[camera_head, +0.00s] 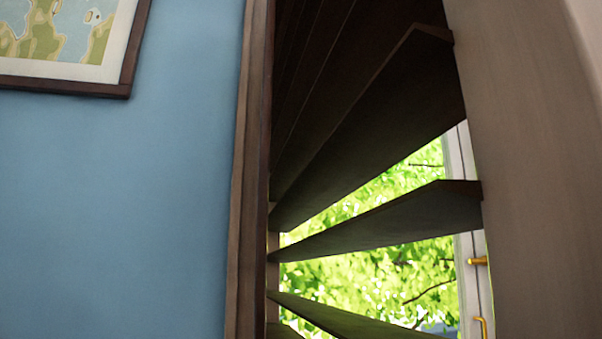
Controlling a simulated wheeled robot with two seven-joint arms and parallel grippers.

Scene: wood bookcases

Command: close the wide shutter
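Dark wood slats of a shutter (395,222) fill the opening in the middle of the view. The lower slats stand apart, and bright green foliage shows through the gaps between them. The upper slats (370,110) look close together and dark from this low angle. A broad grey-brown upright panel (540,170) borders the slats on the right; I cannot tell whether it is part of the shutter. Neither of my grippers is in view. The bottom of the shutter is cut off by the picture edge.
A dark wood upright trim (246,190) edges the opening on the left. A blue wall (130,220) lies left of it, with a framed map (70,45) at the top left. Behind the slats is a pale window frame with a brass fitting (478,261).

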